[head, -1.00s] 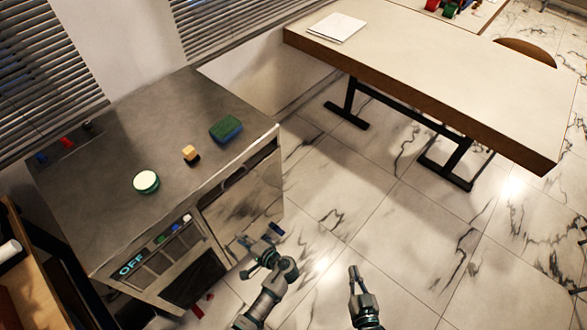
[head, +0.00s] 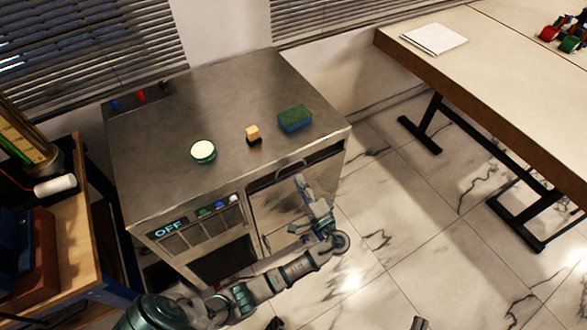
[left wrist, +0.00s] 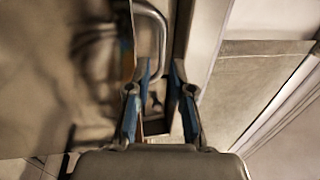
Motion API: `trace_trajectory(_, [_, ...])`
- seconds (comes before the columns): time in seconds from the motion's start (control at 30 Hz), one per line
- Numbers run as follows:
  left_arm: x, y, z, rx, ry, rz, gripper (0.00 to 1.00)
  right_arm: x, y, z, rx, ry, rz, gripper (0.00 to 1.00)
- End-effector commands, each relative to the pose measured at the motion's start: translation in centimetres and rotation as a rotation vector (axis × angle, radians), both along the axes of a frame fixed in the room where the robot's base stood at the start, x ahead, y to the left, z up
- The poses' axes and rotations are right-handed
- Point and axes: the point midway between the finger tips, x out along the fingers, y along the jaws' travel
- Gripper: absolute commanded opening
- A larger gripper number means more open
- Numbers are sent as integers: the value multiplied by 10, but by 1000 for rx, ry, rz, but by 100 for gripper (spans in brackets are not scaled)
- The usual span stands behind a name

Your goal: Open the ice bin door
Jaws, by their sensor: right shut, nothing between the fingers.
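The ice bin is a steel cabinet (head: 135,190) with an OFF display on its front. Its door (head: 275,207) is the right-hand front panel, with a curved metal handle (head: 290,164) near its top; I cannot tell whether it is slightly ajar. My left gripper (head: 301,184) is open in front of the door, just below the handle. In the left wrist view the handle (left wrist: 163,35) runs down between the two spread fingers (left wrist: 160,72); contact is not clear. My right gripper (head: 420,323) shows only its tip at the bottom edge, shut and empty.
On the cabinet top are a round green-and-white container (head: 203,152), a small yellow-and-black block (head: 253,135) and a green-blue sponge (head: 295,118). A wooden bench (head: 75,240) stands left, a long table (head: 480,75) right. Marble floor between is clear.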

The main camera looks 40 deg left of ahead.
Motion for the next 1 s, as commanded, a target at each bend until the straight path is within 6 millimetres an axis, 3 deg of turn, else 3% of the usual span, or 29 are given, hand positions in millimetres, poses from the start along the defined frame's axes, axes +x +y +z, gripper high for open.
trace_trajectory(0.1, [9, 22, 3, 2, 1, 1, 22, -2, 0, 3, 11, -33, 0, 0])
trace_trajectory(0.33, [19, 46, 9, 1, 2, 0, 22, -4, -1, 9, 26, -78, 0, 0])
trace_trajectory(0.67, [21, 50, 10, 0, 1, -1, 22, -3, 0, 10, 28, -87, -1, 0])
trace_trajectory(0.77, [21, 50, 10, 0, 1, -1, 2, -3, 0, 10, 29, -87, 0, 0])
trace_trajectory(1.0, [21, 50, 9, -2, 4, 0, 0, -3, 0, 10, 28, -86, 0, 0])
